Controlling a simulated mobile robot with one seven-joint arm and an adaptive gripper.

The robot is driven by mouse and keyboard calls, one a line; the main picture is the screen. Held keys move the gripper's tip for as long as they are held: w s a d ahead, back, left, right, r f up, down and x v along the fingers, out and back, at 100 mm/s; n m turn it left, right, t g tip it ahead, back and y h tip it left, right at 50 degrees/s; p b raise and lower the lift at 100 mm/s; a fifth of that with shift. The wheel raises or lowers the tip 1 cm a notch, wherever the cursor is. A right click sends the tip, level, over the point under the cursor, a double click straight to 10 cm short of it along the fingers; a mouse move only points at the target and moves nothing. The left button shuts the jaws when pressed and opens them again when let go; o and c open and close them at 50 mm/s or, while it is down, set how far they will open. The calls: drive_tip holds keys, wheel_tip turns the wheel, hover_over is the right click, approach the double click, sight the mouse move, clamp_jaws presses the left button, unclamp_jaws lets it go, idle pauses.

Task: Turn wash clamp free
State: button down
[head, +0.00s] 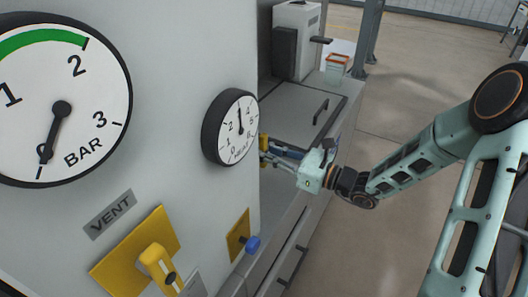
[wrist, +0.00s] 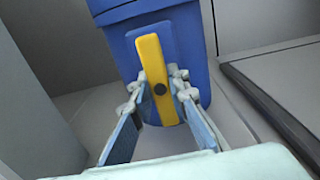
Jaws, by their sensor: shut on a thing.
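The wash clamp shows in the wrist view as a yellow bar handle (wrist: 155,75) with a dark pivot, standing nearly upright on the front of a blue body (wrist: 192,50). My gripper (wrist: 160,95) has one finger on each side of the lower part of the handle and is shut on it. In the head view my gripper (head: 274,153) reaches in behind the edge of the grey panel. Only a small yellow part of the handle (head: 263,143) shows there, and most of the blue body is hidden.
A grey panel (head: 185,100) with a large gauge (head: 85,85), a smaller gauge (head: 231,127) and a yellow vent lever (head: 158,262) stands at the left. A blue knob (head: 253,244) sticks out below my gripper. Grey cabinets (head: 300,110) lie behind; open floor (head: 400,85) is right.

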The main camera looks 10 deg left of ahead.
idle(0.3)
drive_tip(key=c, duration=1.8)
unclamp_jaws()
drive_tip(key=shift+c, duration=0.2)
drive_tip(key=shift+d, duration=0.1)
drive_tip(key=v, duration=1.2)
drive_tip(key=shift+s, duration=0.1)
